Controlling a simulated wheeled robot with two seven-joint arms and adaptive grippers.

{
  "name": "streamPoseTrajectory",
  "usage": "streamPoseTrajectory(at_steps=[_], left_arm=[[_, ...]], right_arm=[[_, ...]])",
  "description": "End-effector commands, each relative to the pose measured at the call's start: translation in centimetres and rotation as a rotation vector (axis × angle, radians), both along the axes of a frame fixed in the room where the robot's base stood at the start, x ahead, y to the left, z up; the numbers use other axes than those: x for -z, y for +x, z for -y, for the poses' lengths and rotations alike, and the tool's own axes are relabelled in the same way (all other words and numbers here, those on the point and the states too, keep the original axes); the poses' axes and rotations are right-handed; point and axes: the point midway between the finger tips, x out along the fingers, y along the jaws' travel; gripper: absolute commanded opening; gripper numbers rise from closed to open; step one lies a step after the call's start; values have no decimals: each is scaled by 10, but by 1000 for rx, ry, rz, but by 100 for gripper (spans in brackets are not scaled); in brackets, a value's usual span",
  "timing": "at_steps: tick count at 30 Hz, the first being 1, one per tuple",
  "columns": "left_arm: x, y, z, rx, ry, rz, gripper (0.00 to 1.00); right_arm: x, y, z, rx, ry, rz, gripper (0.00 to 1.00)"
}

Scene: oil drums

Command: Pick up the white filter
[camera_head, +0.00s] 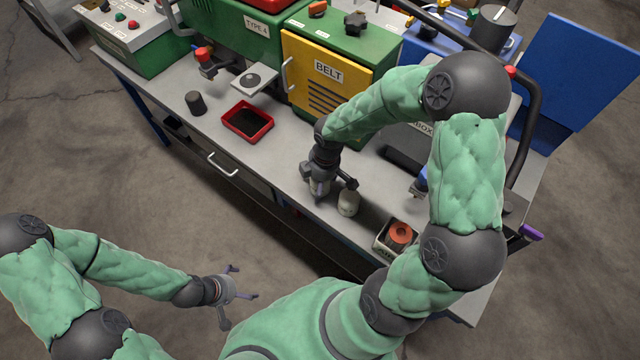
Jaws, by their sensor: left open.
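A small off-white cylinder (348,204), which looks like the white filter, stands on the grey workbench (275,172) near its front edge. My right gripper (330,188) is low over the bench, just left of it. One dark finger overlaps the cylinder's top; I cannot tell whether they touch. The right fingers are small and partly hidden, so their opening is unclear. My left gripper (240,284) is open and empty, out over the floor in front of the bench.
A red tray (248,120) and a dark cylinder (195,103) stand left on the bench. A box with an orange-red ring (401,233) is to the right. The yellow BELT cabinet (325,72) and green machines line the back. Bare bench lies between tray and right gripper.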

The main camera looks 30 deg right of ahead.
Motion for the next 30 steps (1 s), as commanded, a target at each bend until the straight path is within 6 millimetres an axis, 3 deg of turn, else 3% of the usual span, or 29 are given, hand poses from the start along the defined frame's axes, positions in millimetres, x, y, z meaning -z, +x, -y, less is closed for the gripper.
streamPoseTrajectory(at_steps=[5,12,13,23,30], left_arm=[[-1,0,0,0,0,0,100],[-1,0,0,0,0,1,100],[-1,0,0,0,0,1,100],[-2,0,0,0,0,1,100],[-13,0,0,0,0,0,100]], right_arm=[[-1,0,0,1,0,1,86],[-1,0,0,1,0,1,21],[-1,0,0,1,0,1,17],[-3,0,0,1,0,1,16],[-18,1,0,1,-1,2,16]])
